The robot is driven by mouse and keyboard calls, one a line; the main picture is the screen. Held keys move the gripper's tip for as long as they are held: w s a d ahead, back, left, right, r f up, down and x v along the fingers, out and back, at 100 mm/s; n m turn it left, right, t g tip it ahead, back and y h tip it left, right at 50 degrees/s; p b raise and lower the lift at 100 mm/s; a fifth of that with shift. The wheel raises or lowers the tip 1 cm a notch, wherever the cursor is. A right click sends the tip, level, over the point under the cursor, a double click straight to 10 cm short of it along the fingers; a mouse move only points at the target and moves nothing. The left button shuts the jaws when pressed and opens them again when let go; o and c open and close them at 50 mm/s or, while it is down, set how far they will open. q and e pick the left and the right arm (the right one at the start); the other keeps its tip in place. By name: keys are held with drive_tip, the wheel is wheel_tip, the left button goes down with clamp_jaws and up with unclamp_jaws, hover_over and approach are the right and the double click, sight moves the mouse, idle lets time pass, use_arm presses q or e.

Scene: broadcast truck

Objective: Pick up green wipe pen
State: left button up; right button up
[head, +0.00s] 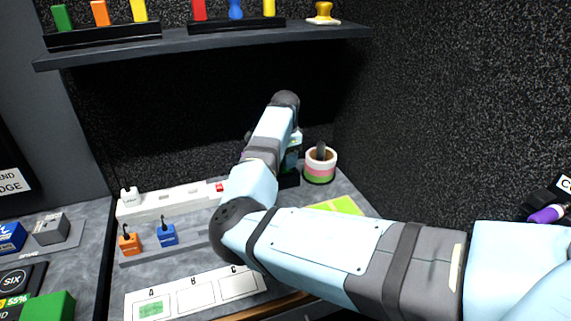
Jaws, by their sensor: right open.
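My right arm comes in from the right and bends up and away over the desk. Its gripper (292,158) is mostly hidden behind my own forearm, left of a striped pot; it is open. Some small green and dark parts show there, but I cannot tell what they belong to. No green wipe pen can be made out clearly. A green upright piece (62,17) stands in a black rack on the shelf at the upper left, far from the gripper; I cannot tell if it is a pen. My left gripper is not in view.
The dark shelf (200,46) overhangs the desk. A pink, white and green striped pot (320,170) stands near the right wall. A white power strip (170,201), orange plug (130,243), blue plug (167,235) and A-B-C card (196,294) lie left of my arm.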

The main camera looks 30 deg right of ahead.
clamp_jaws()
drive_tip(key=shift+r, duration=0.1)
wheel_tip(320, 180, up, 10)
drive_tip(key=shift+p, duration=0.65)
